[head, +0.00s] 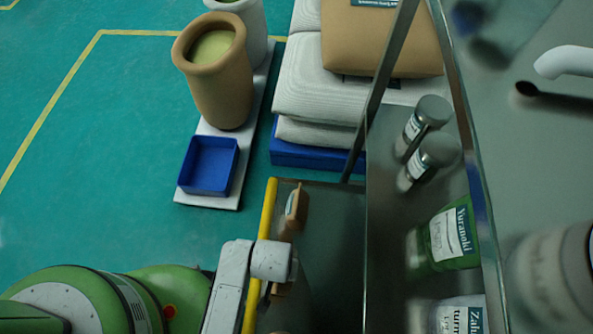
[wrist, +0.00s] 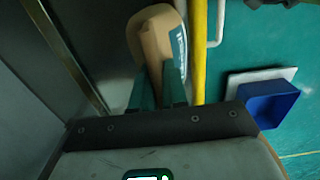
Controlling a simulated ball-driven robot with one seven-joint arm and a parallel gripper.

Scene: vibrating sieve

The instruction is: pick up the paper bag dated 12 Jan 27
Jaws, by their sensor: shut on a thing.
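A small brown paper bag (wrist: 150,42) is between my gripper's two green fingers (wrist: 160,88) in the wrist view, and they are shut on it. Its side carries a teal and white label, seen at a steep angle; the date on it cannot be read. In the head view the bag (head: 293,208) shows beyond my white wrist, near a yellow rail. The fingers cannot be made out clearly there. The lower part of the bag is hidden between the fingers.
A glass-sided metal cabinet to the right holds jars (head: 431,157) and a green Yuranoki bag (head: 455,238). The yellow rail (wrist: 199,50) runs close beside the bag. A blue bin (head: 210,165), a tan drum (head: 218,85) and stacked sacks (head: 310,85) stand beyond. Green floor lies open to the left.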

